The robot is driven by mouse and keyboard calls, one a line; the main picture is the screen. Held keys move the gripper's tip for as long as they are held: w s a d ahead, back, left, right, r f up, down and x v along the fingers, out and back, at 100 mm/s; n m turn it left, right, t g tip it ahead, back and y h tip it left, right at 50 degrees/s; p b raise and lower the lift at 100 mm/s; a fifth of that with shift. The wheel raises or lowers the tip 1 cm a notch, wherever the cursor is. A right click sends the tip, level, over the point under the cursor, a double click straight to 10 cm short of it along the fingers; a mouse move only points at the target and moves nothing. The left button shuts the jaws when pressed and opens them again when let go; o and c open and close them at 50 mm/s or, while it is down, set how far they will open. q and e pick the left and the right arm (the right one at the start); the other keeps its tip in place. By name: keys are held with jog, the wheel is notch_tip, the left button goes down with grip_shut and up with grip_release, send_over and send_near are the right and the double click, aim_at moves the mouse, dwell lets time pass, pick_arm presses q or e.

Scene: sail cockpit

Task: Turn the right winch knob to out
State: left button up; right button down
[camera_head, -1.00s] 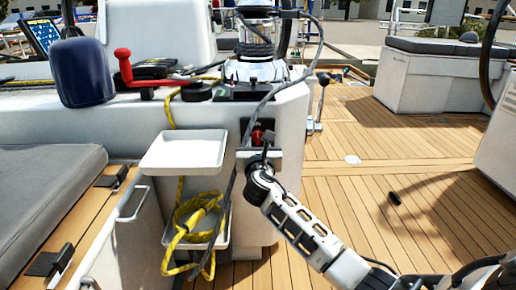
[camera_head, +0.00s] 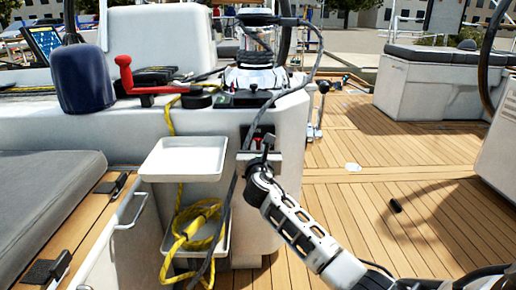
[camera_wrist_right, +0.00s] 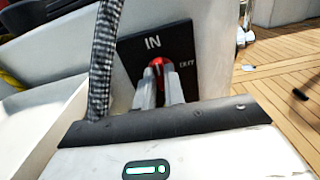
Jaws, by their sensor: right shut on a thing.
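The red knob (camera_wrist_right: 159,61) sits on a black panel (camera_wrist_right: 132,52) marked IN at the top and OUT at its right. My right gripper (camera_wrist_right: 162,76) is shut on the knob, its fingers on either side of it. The fingers hide much of the knob, so I cannot tell which way it points. In the head view my right gripper (camera_head: 261,153) is at the panel (camera_head: 268,130) on the white cockpit wall, and the knob is mostly hidden. My left gripper is not in view.
A dark grey rope (camera_wrist_right: 105,55) hangs close to the left of my right gripper. White trays (camera_head: 187,158) and a coiled yellow rope (camera_head: 190,225) are to its left. A winch (camera_head: 256,60) stands above. The wooden deck (camera_head: 400,180) to the right is mostly clear.

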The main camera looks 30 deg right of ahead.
jog(key=shift+m+p, duration=0.45)
jog(key=shift+m, duration=0.75)
jog(key=m, duration=0.2)
jog(key=shift+s+f+m, duration=0.1)
jog(key=shift+f+m, duration=0.05)
jog(key=shift+m, duration=0.25)
pick_arm(q)
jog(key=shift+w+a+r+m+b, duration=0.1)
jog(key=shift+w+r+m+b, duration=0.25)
jog(key=shift+b, duration=0.45)
pick_arm(e)
jog(key=shift+s+d+f+m, duration=0.1)
jog(key=shift+f+m, duration=0.1)
jog(key=shift+m, duration=2.9)
jog(key=shift+d+f+m, duration=0.1)
jog(key=shift+f+m, duration=0.05)
jog(key=shift+m, duration=2.95)
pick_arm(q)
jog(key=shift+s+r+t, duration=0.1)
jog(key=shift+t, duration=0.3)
